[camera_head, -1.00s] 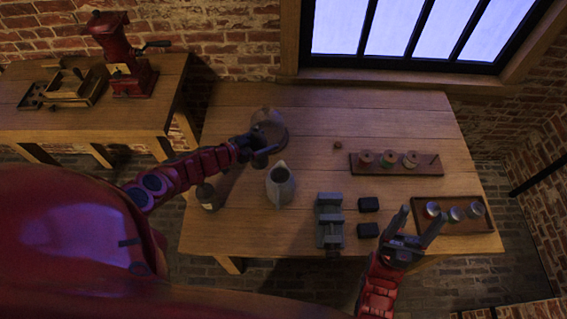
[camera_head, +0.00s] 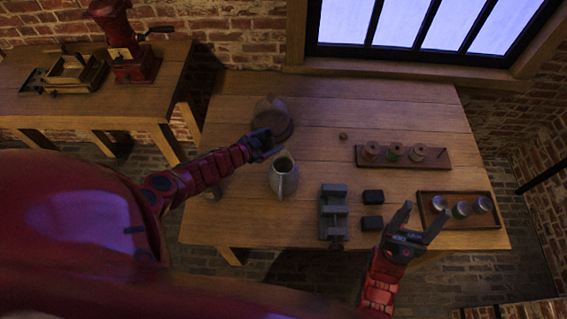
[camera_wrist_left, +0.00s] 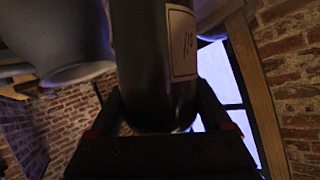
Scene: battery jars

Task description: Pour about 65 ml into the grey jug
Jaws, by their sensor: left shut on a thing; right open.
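The grey jug (camera_head: 284,180) stands upright on the table in the head view. My left gripper (camera_head: 263,144) is just behind and to the left of it, above the table. The left wrist view shows this gripper (camera_wrist_left: 155,125) shut around a dark bottle (camera_wrist_left: 145,65) with a white label. In the head view the bottle is hard to make out against the gripper. A large grey rounded form, apparently the jug (camera_wrist_left: 60,40), is at upper left in the wrist view, apart from the bottle. My right gripper (camera_head: 412,225) is open and empty near the front edge.
A round brown thing with a glassy part (camera_head: 273,121) is behind my left gripper. A grey vise (camera_head: 333,212), two black blocks (camera_head: 372,197), a spool rack (camera_head: 433,158) and a tray of small jars (camera_head: 480,221) are to the right. The table's back is mostly clear.

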